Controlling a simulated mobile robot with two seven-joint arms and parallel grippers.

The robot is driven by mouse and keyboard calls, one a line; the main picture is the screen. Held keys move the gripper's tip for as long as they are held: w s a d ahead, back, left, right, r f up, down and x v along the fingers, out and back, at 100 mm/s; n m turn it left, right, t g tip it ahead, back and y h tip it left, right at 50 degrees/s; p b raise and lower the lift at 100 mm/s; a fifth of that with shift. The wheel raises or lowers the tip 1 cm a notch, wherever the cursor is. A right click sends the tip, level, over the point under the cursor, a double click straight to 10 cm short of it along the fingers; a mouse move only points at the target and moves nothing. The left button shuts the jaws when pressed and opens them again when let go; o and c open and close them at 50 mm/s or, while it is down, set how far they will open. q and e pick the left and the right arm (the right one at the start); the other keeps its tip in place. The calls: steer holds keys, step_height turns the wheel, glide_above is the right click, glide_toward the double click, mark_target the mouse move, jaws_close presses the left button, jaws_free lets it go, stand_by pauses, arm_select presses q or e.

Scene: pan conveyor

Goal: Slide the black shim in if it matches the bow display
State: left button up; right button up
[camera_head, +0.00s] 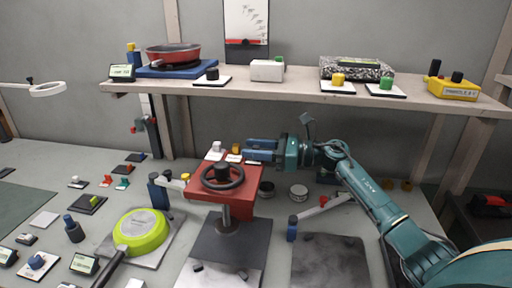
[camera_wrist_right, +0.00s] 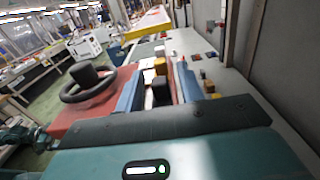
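My right gripper (camera_head: 248,150) is open beside the red stand with the black handwheel. Its two blue fingers also show in the right wrist view (camera_wrist_right: 160,78), spread apart. A small black block (camera_wrist_right: 161,91) shows between the fingers there, with white and orange blocks beyond it. I cannot tell whether it is the black shim, and no finger visibly grips it. Small displays stand on the shelf's left end (camera_head: 122,72) and on the front left of the bench (camera_head: 84,263). Their text is too small to read, so I cannot tell which is the bow display. My left gripper is out of view.
The red stand (camera_head: 205,193) with its handwheel (camera_head: 222,176) is left of the gripper. A green pan (camera_head: 140,229) lies at front left. The wooden shelf (camera_head: 300,91) overhead carries a red pan (camera_head: 172,54) and several knobbed plates. A dark mat (camera_head: 328,262) is clear.

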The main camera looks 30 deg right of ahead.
jaws_close()
stand_by(0.4)
